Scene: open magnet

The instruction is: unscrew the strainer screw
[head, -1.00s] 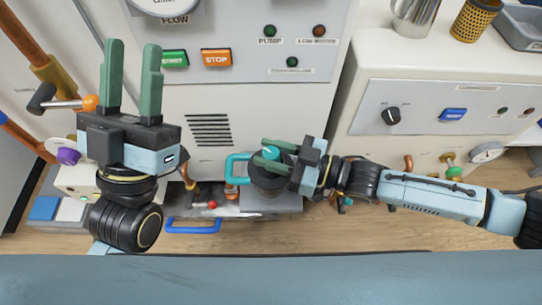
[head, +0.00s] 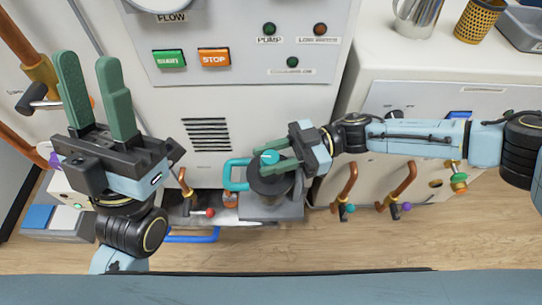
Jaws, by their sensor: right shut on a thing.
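The strainer (head: 268,187) is a dark round body with a teal loop handle (head: 236,175) on its left side. It stands on a grey block at the foot of the white cabinet. A small teal screw (head: 269,157) sits on top of it. My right gripper (head: 272,160) comes in from the right and its green fingers are shut on the teal screw. The fingers partly hide the strainer's top. My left gripper (head: 95,95) is at the left with its green fingers pointing up, apart and empty, away from the strainer.
The white cabinet carries a green start button (head: 169,58) and an orange stop button (head: 214,57). Copper pipes with small valves (head: 343,190) stand right of the strainer. A blue handle (head: 192,236) lies low in front. A metal pitcher (head: 415,17) stands on the right unit.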

